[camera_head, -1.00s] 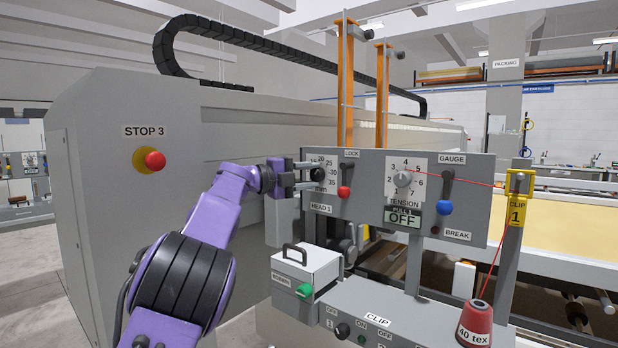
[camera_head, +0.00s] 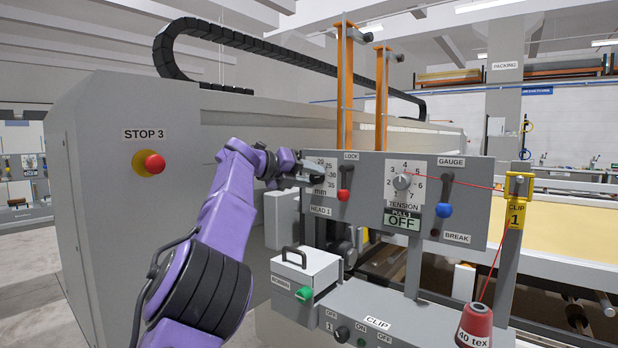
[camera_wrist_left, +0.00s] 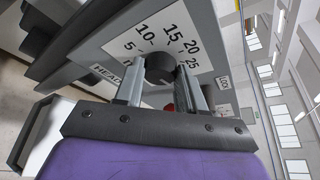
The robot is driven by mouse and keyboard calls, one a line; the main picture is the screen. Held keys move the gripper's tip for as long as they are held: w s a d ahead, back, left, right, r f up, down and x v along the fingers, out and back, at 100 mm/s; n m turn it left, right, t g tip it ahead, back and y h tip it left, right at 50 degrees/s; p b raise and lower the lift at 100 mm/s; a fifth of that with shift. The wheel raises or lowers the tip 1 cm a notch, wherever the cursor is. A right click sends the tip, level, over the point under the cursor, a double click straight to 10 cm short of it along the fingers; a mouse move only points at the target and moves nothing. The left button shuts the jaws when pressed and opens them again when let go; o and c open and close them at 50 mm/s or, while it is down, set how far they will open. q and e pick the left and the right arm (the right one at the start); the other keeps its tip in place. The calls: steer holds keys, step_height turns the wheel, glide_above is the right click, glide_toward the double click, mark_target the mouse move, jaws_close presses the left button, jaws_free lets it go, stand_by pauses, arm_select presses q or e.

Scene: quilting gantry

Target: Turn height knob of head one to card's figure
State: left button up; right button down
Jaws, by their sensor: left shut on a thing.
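The height knob (camera_wrist_left: 160,68) of head one is a dark round knob on a white dial (camera_wrist_left: 125,42) marked 5, 10, 15, 20, 25 in the left wrist view. My left gripper (camera_wrist_left: 160,85) has its two fingers on either side of the knob and is shut on it. In the head view my left gripper (camera_head: 303,172) reaches the mm dial (camera_head: 327,178) above the HEAD 1 label (camera_head: 321,211) and hides the knob. The pointer's exact reading cannot be told. No card with a figure is legible. My right gripper is not in view.
Right of the dial are the red-knobbed LOCK lever (camera_head: 343,190), the TENSION knob (camera_head: 402,182) and the blue-knobbed GAUGE lever (camera_head: 443,208). A grey box (camera_head: 305,268) with a handle stands below. A red thread cone (camera_head: 475,325) is at lower right.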

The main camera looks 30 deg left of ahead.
arm_select(q)
steer(key=shift+r, duration=0.15)
stand_by(0.4)
steer(key=o, duration=1.1)
steer(key=shift+c, duration=0.2)
steer(key=shift+s+a+b, duration=0.1)
steer(key=shift+s+b, duration=0.2)
steer(key=b+v, duration=0.3)
steer(key=v, duration=0.6)
steer(key=shift+s+r, duration=0.15)
steer(key=shift+s, duration=0.2)
steer(key=shift+r, duration=0.1)
